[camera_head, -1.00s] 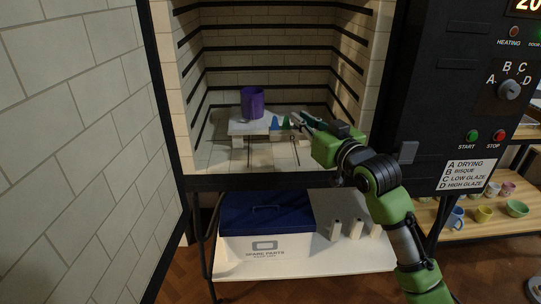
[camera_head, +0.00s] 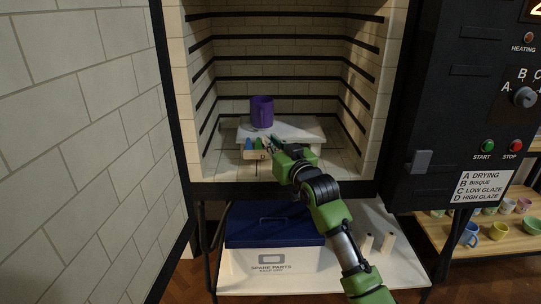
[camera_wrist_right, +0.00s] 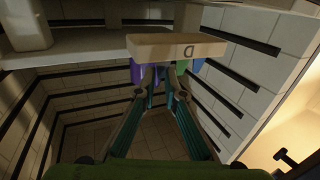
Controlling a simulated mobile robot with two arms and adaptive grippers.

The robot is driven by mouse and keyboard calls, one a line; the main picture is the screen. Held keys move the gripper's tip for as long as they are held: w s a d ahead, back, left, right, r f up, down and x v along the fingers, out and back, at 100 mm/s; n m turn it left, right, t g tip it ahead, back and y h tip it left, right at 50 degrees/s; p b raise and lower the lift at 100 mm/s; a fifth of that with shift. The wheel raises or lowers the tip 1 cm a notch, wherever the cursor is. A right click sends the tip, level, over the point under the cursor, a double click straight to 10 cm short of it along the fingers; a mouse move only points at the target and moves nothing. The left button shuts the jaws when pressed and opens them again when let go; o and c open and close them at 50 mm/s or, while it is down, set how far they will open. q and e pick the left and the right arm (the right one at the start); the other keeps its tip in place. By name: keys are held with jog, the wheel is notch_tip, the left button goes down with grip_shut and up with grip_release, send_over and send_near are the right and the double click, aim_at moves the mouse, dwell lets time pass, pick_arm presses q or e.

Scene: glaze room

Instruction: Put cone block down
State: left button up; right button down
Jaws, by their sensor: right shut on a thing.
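The cone block (camera_head: 256,155) is a small pale block with coloured cones, blue and green among them. In the right wrist view the block (camera_wrist_right: 178,47) shows a letter D, and its cones point down in the picture. My right gripper (camera_head: 270,146) is shut on the block, its fingers (camera_wrist_right: 160,85) reaching to the cones. In the head view the block overlaps the front left of the white kiln shelf (camera_head: 300,131). I cannot tell whether it touches anything below. My left gripper is not in view.
A purple mug (camera_head: 262,112) stands on the back left of the shelf. Kiln side walls with dark grooves (camera_head: 357,92) enclose the space. The open kiln door (camera_head: 85,130) is at left, the control panel (camera_head: 470,110) at right. A blue-lidded box (camera_head: 268,222) sits below.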

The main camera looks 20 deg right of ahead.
jog(key=f, duration=0.3)
jog(key=shift+w+a+b, duration=0.2)
jog(key=shift+b, duration=0.15)
jog(key=shift+f, duration=0.4)
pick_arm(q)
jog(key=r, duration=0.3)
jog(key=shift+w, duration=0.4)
pick_arm(e)
jog(key=c, duration=2.1)
grip_release()
jog(key=shift+f, duration=0.1)
